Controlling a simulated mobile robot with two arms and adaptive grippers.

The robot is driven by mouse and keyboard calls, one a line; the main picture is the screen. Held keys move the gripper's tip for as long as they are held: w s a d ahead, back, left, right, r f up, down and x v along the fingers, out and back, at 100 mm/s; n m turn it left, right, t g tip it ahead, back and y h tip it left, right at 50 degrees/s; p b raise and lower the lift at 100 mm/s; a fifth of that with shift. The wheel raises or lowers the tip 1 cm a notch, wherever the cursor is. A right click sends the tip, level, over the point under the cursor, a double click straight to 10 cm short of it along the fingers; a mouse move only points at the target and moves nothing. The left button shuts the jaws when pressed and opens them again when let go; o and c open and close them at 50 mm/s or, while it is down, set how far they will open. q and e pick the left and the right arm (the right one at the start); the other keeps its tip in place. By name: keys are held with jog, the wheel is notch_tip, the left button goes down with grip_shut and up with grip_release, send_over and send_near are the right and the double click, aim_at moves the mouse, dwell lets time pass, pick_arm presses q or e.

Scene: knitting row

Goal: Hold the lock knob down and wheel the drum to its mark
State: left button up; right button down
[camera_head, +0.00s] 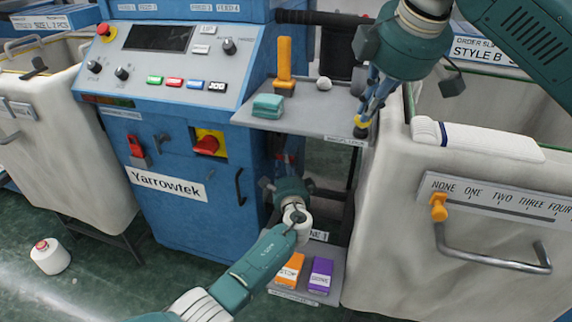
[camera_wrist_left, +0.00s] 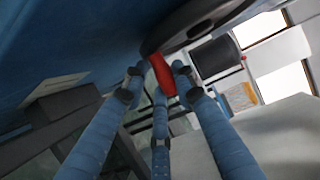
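In the head view my left arm reaches up from the bottom to the dark gap beside the blue machine, and its wrist hides most of the hand. In the left wrist view the blue fingers of my left gripper (camera_wrist_left: 158,85) are around a red grip (camera_wrist_left: 162,75) on a dark curved rim (camera_wrist_left: 195,22), seemingly the drum's wheel. Whether they are closed on it is unclear. The drum's mark is not identifiable.
The grey shelf (camera_head: 310,118) holds an orange upright piece (camera_head: 285,62), a teal block (camera_head: 267,106) and a white ball (camera_head: 324,83). A cloth bin (camera_head: 450,240) with a numbered strip stands right. Orange and purple boxes (camera_head: 321,275) sit low beneath my left wrist.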

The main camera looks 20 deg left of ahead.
pick_arm(q)
grip_shut()
jog(key=shift+r, duration=0.15)
